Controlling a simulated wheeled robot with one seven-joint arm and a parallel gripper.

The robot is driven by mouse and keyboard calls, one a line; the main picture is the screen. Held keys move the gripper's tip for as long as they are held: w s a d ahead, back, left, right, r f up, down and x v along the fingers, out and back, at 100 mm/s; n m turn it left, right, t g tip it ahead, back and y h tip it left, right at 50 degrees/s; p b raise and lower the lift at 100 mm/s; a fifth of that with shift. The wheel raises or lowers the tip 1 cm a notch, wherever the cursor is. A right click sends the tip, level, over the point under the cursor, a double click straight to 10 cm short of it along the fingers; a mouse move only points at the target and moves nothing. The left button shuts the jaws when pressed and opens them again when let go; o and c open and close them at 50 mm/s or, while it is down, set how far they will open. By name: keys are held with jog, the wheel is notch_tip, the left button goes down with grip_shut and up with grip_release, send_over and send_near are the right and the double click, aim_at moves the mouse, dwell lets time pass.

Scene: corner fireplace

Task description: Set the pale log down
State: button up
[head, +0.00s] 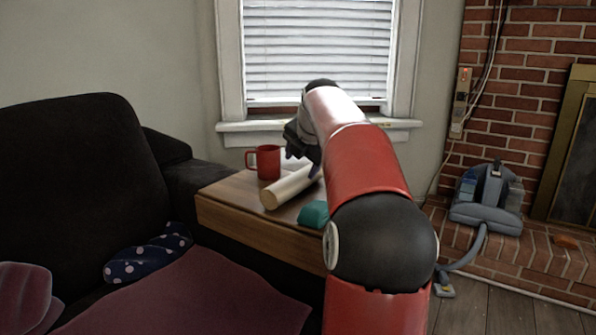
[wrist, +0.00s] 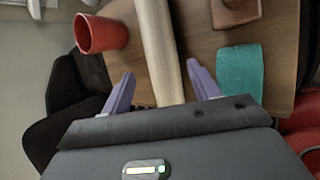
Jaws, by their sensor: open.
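The pale log (head: 290,187) lies on the wooden side table (head: 250,219), its near end toward the table's front. In the wrist view the pale log (wrist: 160,50) runs between the two purple fingers of my gripper (wrist: 160,88). The fingers are apart, one on each side of it, with visible gaps. In the head view my gripper (head: 303,150) is over the log's far part, and my arm hides some of the table.
A red mug (head: 264,162) stands left of the log. A teal object (head: 313,214) lies to its right. The wrist view shows a brown block (wrist: 235,12) near the teal object. A dark sofa (head: 85,170) borders the table's left; a vacuum cleaner (head: 487,200) stands by the brick fireplace.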

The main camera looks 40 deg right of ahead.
jog(key=shift+v, duration=1.7)
jog(key=shift+a, duration=0.1)
